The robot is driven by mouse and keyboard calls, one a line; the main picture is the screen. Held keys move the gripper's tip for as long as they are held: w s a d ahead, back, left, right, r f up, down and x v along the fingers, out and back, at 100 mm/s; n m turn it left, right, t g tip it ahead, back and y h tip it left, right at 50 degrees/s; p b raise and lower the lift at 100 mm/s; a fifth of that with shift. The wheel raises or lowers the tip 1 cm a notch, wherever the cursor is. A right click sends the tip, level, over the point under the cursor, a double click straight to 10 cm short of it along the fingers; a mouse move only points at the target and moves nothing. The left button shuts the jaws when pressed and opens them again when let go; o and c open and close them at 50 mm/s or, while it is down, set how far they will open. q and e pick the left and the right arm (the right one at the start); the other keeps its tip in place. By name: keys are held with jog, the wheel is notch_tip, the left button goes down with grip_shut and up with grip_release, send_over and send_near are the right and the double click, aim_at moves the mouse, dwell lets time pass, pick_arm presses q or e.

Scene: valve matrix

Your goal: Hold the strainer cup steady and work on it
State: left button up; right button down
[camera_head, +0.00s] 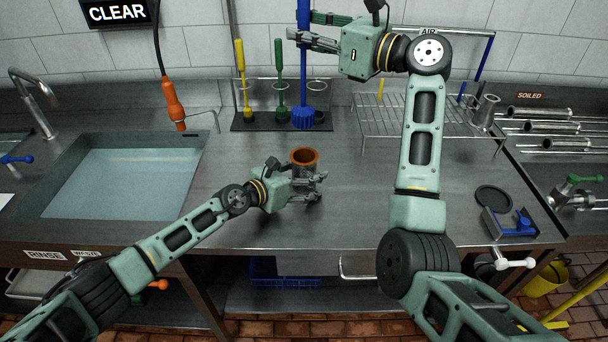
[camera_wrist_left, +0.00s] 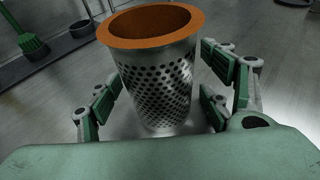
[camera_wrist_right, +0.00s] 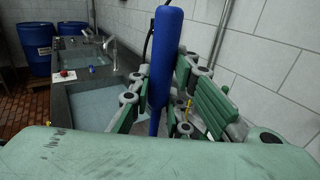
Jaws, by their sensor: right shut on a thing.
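The strainer cup (camera_head: 304,172), perforated metal with an orange rim, stands upright on the steel counter. In the left wrist view the cup (camera_wrist_left: 160,80) is between the fingers of my left gripper (camera_head: 312,186), with a gap showing beside the pads, so that gripper is open around it. My right gripper (camera_head: 302,32) is shut on the blue brush (camera_head: 303,75) by its upper handle. The brush is upright at the rack, its blue head low near the tray; whether it touches is unclear. In the right wrist view the blue handle (camera_wrist_right: 165,60) passes between the fingers.
A yellow brush (camera_head: 241,80) and a green brush (camera_head: 280,85) stand in the rack (camera_head: 250,124). A water-filled sink (camera_head: 125,180) is at left, with an orange hanging handle (camera_head: 173,103) above. A wire rack (camera_head: 375,115) is behind my right arm. The counter's front middle is clear.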

pick_arm(q)
jog(key=c, duration=1.2)
pick_arm(e)
notch_tip(320, 180, down, 2)
jog(key=m+t+h, duration=0.2)
jog(key=shift+w+f+h, duration=0.15)
jog(key=shift+f+h, duration=0.1)
jog(key=shift+h, duration=0.05)
jog(key=shift+s+f+m+t+h, duration=0.15)
jog(key=shift+s+m+t+h, duration=0.1)
jog(key=shift+m+t+h, duration=0.7)
jog(key=shift+y, duration=0.25)
